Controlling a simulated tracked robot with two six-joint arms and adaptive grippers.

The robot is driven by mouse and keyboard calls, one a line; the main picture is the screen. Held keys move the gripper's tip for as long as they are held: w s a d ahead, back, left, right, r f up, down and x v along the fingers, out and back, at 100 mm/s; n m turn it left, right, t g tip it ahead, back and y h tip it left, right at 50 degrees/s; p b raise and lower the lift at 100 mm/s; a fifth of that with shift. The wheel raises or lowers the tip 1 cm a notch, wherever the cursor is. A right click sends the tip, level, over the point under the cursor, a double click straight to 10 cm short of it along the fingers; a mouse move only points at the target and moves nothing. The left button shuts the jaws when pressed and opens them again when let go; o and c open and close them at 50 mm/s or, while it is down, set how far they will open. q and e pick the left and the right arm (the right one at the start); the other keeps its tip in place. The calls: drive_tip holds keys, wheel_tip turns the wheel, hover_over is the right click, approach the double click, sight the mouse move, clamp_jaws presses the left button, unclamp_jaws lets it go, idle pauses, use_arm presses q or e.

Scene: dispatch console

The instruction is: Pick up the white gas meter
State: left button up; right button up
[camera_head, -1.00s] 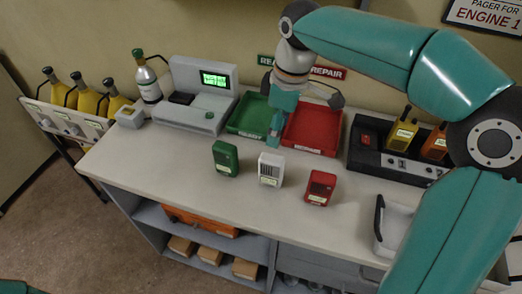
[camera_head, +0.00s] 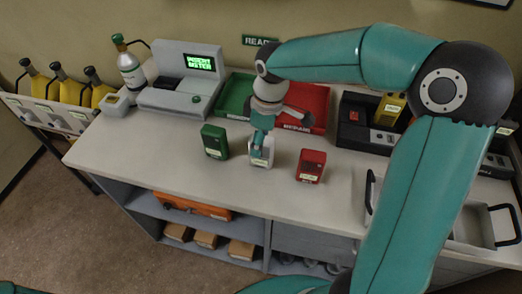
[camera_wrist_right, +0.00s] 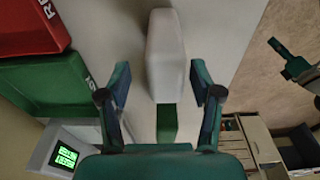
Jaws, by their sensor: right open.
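The white gas meter (camera_head: 262,153) stands on the counter between the green meter (camera_head: 214,141) and the red meter (camera_head: 311,166). My right gripper (camera_head: 262,138) is over it and hides much of it in the head view. In the right wrist view the white meter (camera_wrist_right: 165,58) lies between the two open fingers of my right gripper (camera_wrist_right: 160,80), with a gap on each side. The green meter (camera_wrist_right: 167,122) shows behind it. A teal and dark part (camera_wrist_right: 290,60) at the right of the wrist view may be my left gripper; its jaws are unclear.
A green tray (camera_head: 236,92) and a red tray (camera_head: 318,103) lie behind the meters. A grey console (camera_head: 178,100) with a lit screen stands at the left. A dark charger (camera_head: 362,130) and a grey wire-handled tray (camera_head: 470,220) are at the right. The counter's front is clear.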

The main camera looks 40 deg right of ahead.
drive_tip(key=f, duration=0.3)
drive_tip(key=shift+s+a+f+p, duration=0.15)
drive_tip(key=shift+s+f+p, duration=0.15)
drive_tip(key=shift+f, duration=0.05)
drive_tip(key=shift+w+f, duration=0.1)
drive_tip(key=shift+f, duration=0.35)
drive_tip(key=shift+r, duration=0.1)
clamp_jaws()
